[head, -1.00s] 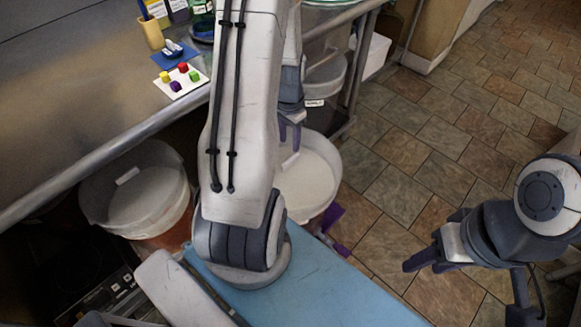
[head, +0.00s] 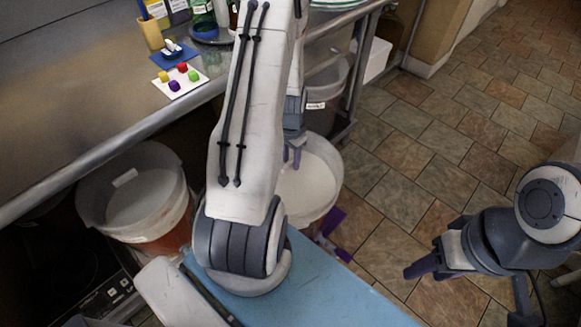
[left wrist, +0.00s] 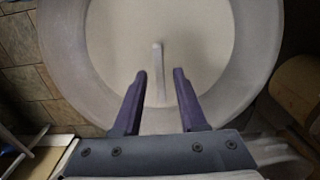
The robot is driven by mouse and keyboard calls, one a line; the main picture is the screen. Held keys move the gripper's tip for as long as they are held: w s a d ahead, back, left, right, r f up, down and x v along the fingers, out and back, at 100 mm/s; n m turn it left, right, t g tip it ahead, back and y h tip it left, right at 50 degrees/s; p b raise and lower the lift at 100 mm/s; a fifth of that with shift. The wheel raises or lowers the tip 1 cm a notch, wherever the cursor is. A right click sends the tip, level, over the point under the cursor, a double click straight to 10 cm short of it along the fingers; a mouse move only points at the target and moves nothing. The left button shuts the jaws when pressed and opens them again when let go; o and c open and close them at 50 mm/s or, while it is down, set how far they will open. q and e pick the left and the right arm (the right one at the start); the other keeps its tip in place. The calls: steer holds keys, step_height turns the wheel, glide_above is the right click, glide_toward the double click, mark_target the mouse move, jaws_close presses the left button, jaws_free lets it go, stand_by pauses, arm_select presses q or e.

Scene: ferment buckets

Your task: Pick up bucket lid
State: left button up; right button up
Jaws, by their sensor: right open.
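A pale round lid with a raised bar handle lies within the rim of the right-hand bucket (head: 318,200). The left wrist view shows the lid (left wrist: 200,55) and its handle (left wrist: 157,62) from above. My left gripper (head: 292,157) is over this lid, partly hidden by my arm. In the left wrist view its two purple fingers (left wrist: 159,75) are open, one on each side of the handle's near part, with gaps showing. A second lidded bucket (head: 150,215) stands to the left. My right gripper (head: 418,268) is open and empty over the floor.
More tubs stand on a rack at the back. Tiled floor (head: 440,150) is free at the right.

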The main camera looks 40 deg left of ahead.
arm_select(q)
jaws_close()
stand_by(1.2)
